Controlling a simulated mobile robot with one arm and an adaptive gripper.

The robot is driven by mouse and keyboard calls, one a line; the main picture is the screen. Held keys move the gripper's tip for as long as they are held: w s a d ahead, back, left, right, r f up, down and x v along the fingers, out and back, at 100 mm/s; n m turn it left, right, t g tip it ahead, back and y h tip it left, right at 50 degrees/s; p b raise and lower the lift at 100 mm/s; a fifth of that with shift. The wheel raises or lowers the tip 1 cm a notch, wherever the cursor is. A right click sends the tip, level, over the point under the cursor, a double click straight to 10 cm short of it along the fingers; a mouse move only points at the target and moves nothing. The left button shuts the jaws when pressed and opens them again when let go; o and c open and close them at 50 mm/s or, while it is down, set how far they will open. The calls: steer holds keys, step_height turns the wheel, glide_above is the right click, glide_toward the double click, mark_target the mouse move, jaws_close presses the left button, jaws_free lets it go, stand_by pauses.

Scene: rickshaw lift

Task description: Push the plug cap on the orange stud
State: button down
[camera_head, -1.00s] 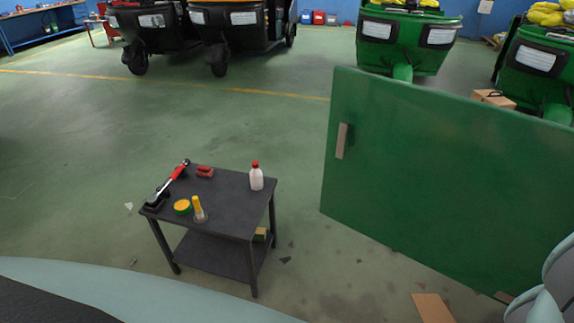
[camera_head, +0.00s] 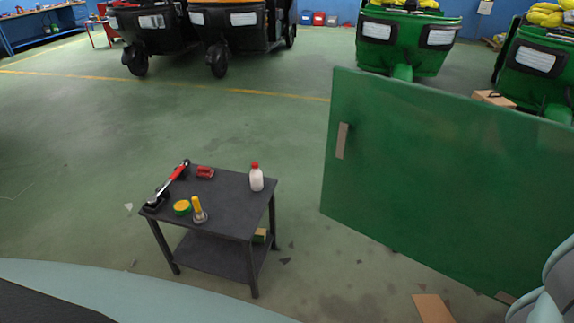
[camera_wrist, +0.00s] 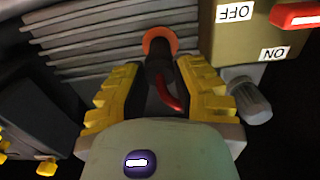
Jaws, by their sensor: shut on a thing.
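In the wrist view, my gripper (camera_wrist: 158,98) has yellow ribbed fingers on both sides of a dark plug cap (camera_wrist: 158,68). It is shut on this cap, and a short red piece (camera_wrist: 170,96) bends along it. The cap's far end points at the orange stud (camera_wrist: 158,36), which shows as an orange ring around and behind that end. I cannot tell whether the cap touches the stud or how far it sits over it. The head view does not show the gripper, cap or stud.
Near the stud are a ribbed grey housing (camera_wrist: 110,38), a tan switch box (camera_wrist: 240,38) with OFF and ON labels and a red lever (camera_wrist: 296,15), and a grey knob (camera_wrist: 250,100). A tool cart (camera_head: 235,205) and a green panel (camera_head: 440,170) show in the head view.

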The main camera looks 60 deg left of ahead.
steer(key=c, duration=0.8)
jaws_free()
steer(key=shift+o, duration=0.5)
steer(key=v, duration=0.8)
steer(key=shift+p, duration=0.45)
steer(key=shift+a, duration=0.1)
